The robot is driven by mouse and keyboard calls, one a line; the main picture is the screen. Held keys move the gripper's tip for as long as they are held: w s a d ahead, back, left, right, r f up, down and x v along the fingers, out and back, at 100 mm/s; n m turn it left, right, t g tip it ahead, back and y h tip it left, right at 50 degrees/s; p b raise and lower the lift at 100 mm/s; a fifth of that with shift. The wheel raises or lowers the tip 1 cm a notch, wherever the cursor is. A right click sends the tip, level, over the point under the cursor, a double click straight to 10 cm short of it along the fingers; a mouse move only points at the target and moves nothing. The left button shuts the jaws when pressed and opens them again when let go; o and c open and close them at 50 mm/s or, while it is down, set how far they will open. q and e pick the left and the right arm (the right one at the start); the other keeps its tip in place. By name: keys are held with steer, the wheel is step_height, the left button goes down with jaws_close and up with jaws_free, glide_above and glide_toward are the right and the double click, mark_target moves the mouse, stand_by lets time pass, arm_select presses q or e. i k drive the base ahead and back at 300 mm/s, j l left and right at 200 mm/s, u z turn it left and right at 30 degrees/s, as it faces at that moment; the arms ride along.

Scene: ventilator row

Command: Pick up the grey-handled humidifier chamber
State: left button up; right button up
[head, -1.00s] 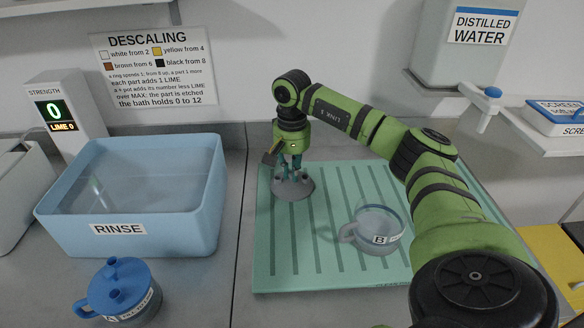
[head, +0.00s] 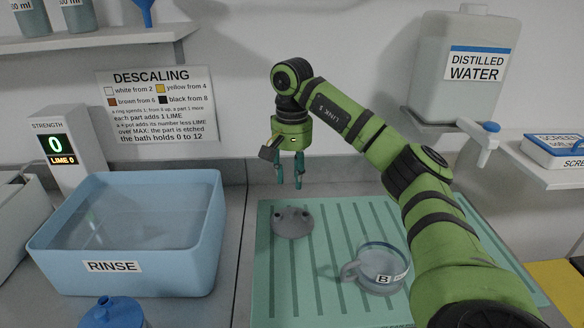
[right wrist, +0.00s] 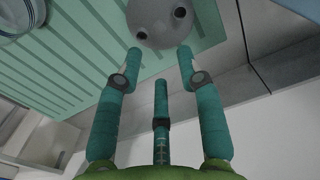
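The chamber marked B (head: 380,272) is a clear round cup with a grey handle on its left side. It stands without a lid on the green ribbed mat (head: 330,298), and a part of it shows at the upper left of the right wrist view (right wrist: 22,18). A grey domed lid with two ports (head: 292,223) lies on the mat to its left and behind; it also shows in the right wrist view (right wrist: 162,22). My right gripper (head: 288,184) hangs above the grey lid, apart from it, fingers spread and empty. My left gripper is not in view.
The blue rinse tub (head: 130,215) stands left of the mat. A blue-lidded chamber (head: 112,314) is cut off at the bottom edge. The strength meter (head: 66,150) stands at the back left. The distilled water tank (head: 460,70) is at the upper right, its tap overhanging the counter.

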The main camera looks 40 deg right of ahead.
mark_target(381, 265)
steer(key=k+j, duration=0.55)
steer(key=j, duration=0.15)
steer(key=k+j, duration=0.6)
steer(key=j, duration=0.15)
